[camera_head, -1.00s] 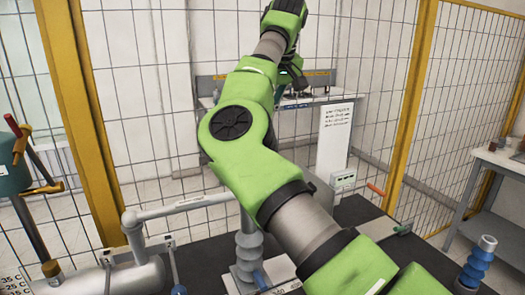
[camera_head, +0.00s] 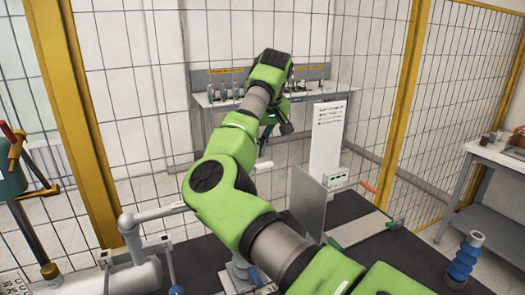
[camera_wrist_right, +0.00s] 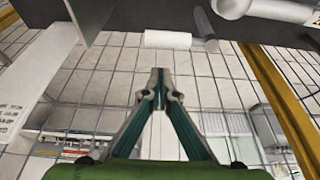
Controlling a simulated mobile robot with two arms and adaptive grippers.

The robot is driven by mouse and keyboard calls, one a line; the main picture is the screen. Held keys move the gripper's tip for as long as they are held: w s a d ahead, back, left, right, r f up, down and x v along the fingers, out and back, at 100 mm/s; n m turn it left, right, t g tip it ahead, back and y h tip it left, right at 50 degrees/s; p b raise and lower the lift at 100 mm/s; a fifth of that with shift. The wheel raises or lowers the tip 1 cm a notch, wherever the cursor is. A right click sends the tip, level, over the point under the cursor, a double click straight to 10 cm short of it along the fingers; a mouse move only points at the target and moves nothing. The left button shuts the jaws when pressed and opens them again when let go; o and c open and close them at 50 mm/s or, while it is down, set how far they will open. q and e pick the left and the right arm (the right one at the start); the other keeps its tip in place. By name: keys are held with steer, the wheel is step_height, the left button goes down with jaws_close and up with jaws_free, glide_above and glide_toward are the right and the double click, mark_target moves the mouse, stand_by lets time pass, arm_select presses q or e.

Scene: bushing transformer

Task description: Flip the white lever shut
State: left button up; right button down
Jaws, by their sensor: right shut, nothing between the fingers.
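The white lever (camera_wrist_right: 168,39) is a short white cylinder on a dark pin (camera_wrist_right: 205,30) at the edge of the dark table in the right wrist view. In the head view it shows small (camera_head: 264,166), just beside my right forearm. My right gripper (camera_head: 287,129) hangs beyond the table, higher in the picture than the lever. In the wrist view its fingers (camera_wrist_right: 158,75) are closed together and empty, apart from the lever. My left gripper is not in view.
An upright grey panel (camera_head: 309,206) stands right of my arm, near a box with an orange handle (camera_head: 368,187). Grey pipes (camera_head: 155,216) lie to the left and a blue bushing (camera_head: 466,257) to the right. A wire fence (camera_head: 140,110) stands behind.

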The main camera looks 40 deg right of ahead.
mark_target(258, 167)
steer(key=s, duration=0.1)
steer(key=s+a, duration=0.1)
steer(key=shift+s+f+p, duration=0.2)
steer(key=shift+s+p, duration=0.1)
steer(key=shift+p, duration=0.1)
stand_by(0.3)
